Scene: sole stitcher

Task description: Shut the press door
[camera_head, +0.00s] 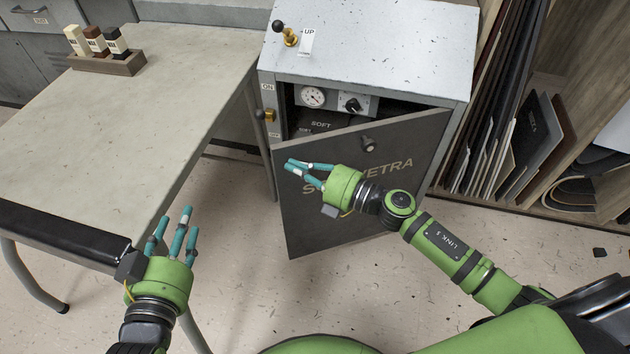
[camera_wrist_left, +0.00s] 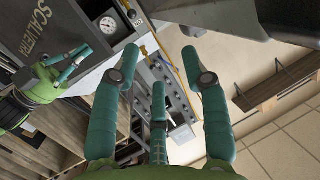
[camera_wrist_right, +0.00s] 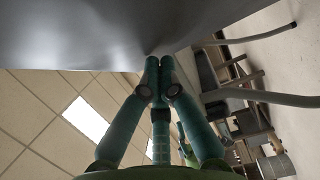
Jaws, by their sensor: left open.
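The press (camera_head: 375,40) is a grey cabinet at the top middle of the head view. Its dark grey door (camera_head: 345,225) stands ajar, with its left side swung out toward me. A gauge and knob show through the gap above it. My right gripper (camera_head: 290,166) is in front of the door, near its left side, with its fingers together and nothing between them. In the right wrist view its fingertips (camera_wrist_right: 158,65) are at a grey surface; I cannot tell whether they touch. My left gripper (camera_head: 174,222) is open and empty, left of the door beside the table.
A table (camera_head: 165,75) stands at the left with a small wooden rack of bottles (camera_head: 108,62). A brass lever marked UP (camera_head: 288,36) is on the press top. Upright sheets fill a rack (camera_head: 510,110) at the right. Floor in front of the door is clear.

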